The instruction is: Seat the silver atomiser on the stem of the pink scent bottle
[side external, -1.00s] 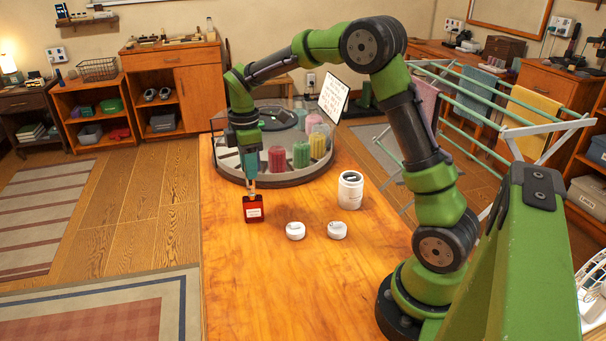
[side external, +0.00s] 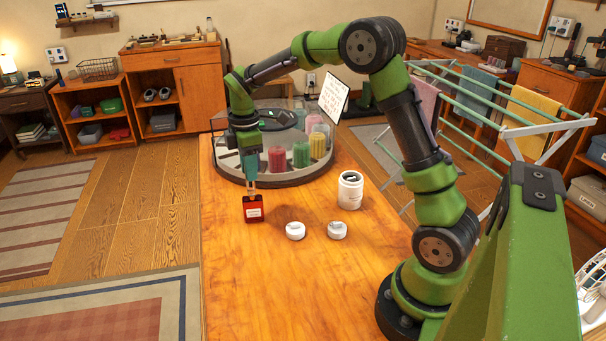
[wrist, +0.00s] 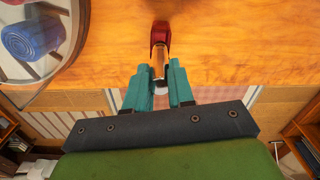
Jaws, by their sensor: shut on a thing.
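A small bottle with a white label (side external: 254,213) stands upright near the left edge of the wooden table; it looks red rather than pink. It also shows in the wrist view (wrist: 160,36), just beyond my fingertips. My gripper (side external: 250,183) points down directly over the bottle. The atomiser lines up with the bottle's top.
A round glass-walled case (side external: 230,172) with coloured cylinders stands close behind my gripper. Two white round pieces (side external: 295,231) (side external: 337,230) and a white jar (side external: 350,192) stand to the right of the bottle. The front of the table is clear.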

